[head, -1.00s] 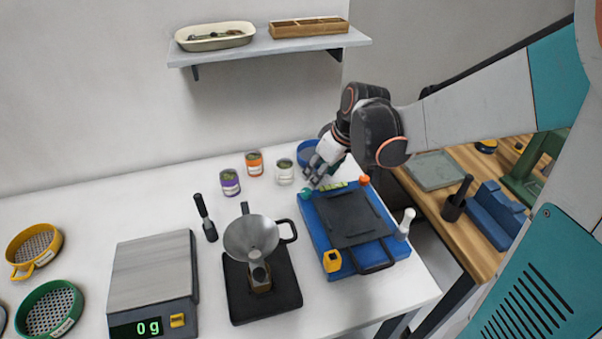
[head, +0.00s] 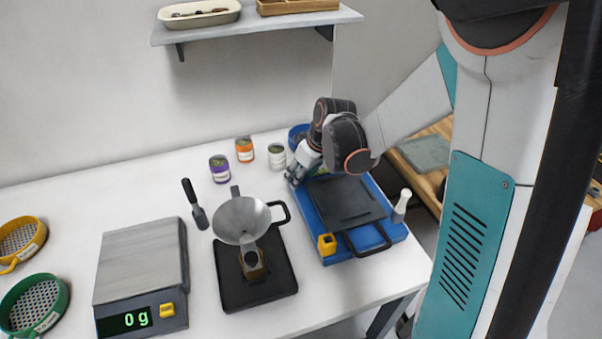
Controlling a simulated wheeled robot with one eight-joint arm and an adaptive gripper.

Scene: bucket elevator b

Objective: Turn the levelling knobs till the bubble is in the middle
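The blue levelling base (head: 378,236) stands at the right end of the white table, with a dark plate (head: 345,203) and a black handle at its front. A yellow knob (head: 327,244) sits at its front left corner. A white-topped upright piece (head: 401,205) stands at its right side. My gripper (head: 296,176) is low over the base's back left corner, pointing down. The knob at that corner and the orange one at the back are hidden behind my gripper and arm. Whether the fingers are open or touch a knob is too small to tell. The bubble cannot be made out.
A funnel (head: 241,219) on a black stand (head: 270,292) is left of the base. Behind are a purple jar (head: 220,169), an orange jar (head: 244,149) and a white jar (head: 277,156). A scale (head: 142,270) reads 0 g. A shelf (head: 250,27) hangs above.

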